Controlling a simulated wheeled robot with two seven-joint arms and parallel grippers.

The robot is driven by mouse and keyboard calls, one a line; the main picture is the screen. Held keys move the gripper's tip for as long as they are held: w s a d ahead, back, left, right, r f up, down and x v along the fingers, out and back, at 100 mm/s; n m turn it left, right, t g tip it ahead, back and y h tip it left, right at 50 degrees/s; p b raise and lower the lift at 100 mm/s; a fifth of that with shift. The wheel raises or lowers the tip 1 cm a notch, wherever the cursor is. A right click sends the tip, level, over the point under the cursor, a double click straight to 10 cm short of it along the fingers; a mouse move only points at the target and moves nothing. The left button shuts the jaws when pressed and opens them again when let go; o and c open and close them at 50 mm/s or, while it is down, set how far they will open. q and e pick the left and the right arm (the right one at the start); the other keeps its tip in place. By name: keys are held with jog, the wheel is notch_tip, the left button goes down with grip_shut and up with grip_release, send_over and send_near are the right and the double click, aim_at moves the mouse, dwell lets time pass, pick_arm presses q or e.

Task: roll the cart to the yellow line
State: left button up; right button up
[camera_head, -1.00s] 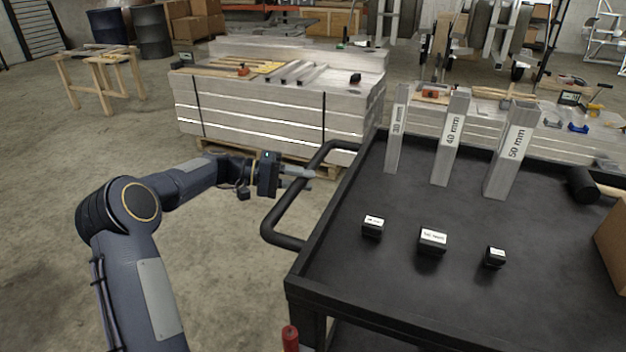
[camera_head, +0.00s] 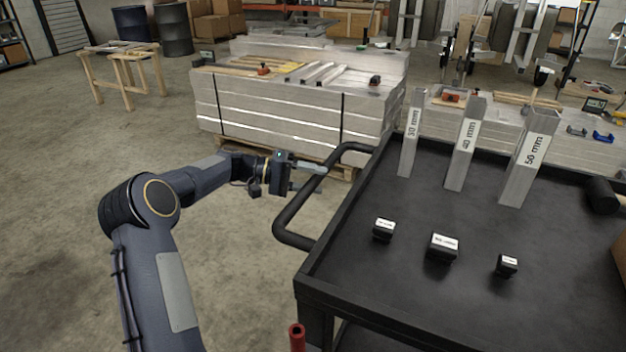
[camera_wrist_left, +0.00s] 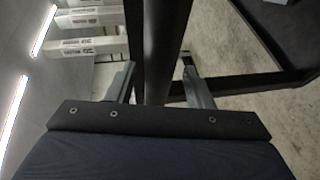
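The black cart (camera_head: 350,290) stands at the right in the head view, with a tubular push handle (camera_head: 290,208) on its left side. My left gripper (camera_head: 312,168) is at the far part of this handle. In the left wrist view, the dark handle bar (camera_wrist_left: 160,45) runs between the two grey fingers of my left gripper (camera_wrist_left: 160,88). The fingers are apart, with some space showing beside the bar, so the gripper looks open around it. Contact cannot be made out. My right gripper is not in view. No yellow floor line shows.
The cart carries upright bars marked 30 mm (camera_head: 411,135), 40 mm (camera_head: 464,148) and 50 mm (camera_head: 528,160), and small black blocks (camera_head: 443,247). A strapped aluminium stack (camera_head: 270,112) stands close behind the handle. A wooden trestle (camera_head: 120,70) is far left. Floor at the left is clear.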

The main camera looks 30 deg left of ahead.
pick_arm(q)
jog(key=p+v, duration=0.1)
jog(key=v, duration=0.6)
jog(key=shift+s+a, duration=0.15)
jog(key=shift+a, duration=0.25)
